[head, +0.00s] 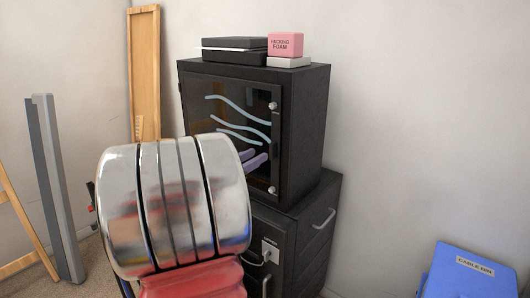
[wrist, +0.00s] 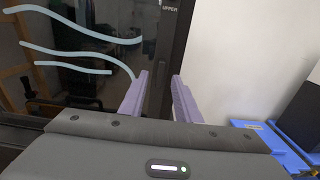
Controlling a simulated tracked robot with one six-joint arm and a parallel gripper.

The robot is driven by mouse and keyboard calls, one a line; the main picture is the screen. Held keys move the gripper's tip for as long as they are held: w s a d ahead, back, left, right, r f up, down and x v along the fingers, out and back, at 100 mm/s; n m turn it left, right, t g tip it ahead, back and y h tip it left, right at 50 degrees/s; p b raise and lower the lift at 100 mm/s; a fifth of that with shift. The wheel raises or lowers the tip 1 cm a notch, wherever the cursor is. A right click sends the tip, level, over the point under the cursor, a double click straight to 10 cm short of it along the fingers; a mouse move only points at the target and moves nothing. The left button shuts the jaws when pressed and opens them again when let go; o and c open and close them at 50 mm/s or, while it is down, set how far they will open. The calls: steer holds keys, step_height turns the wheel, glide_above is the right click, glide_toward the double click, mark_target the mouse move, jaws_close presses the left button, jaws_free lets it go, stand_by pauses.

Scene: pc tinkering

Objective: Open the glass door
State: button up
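The glass door (head: 232,98) is a dark pane in a black frame on the front of the upper black cabinet (head: 302,115). It appears closed, and pale wavy lines show on the glass. Two small round silver fittings (head: 273,105) sit on its right side. My gripper (head: 260,153) has pale purple fingers in front of the door's lower right part. In the wrist view my gripper (wrist: 160,75) is open, its fingers apart around the line of the dark upright frame marked "UPPER" (wrist: 169,25). I cannot tell whether they touch it. My arm hides the door's lower left.
A lower black cabinet (head: 318,240) with grey handles stands underneath. Dark boxes (head: 234,45) and a pink packing foam block (head: 285,45) lie on top. A blue bin (head: 470,275) stands at lower right. Wooden and grey boards lean at left.

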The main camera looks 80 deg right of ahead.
mark_target(270, 148)
steer(key=x, duration=0.6)
steer(key=shift+s+d, duration=0.1)
steer(key=shift+c, duration=0.3)
jaws_close()
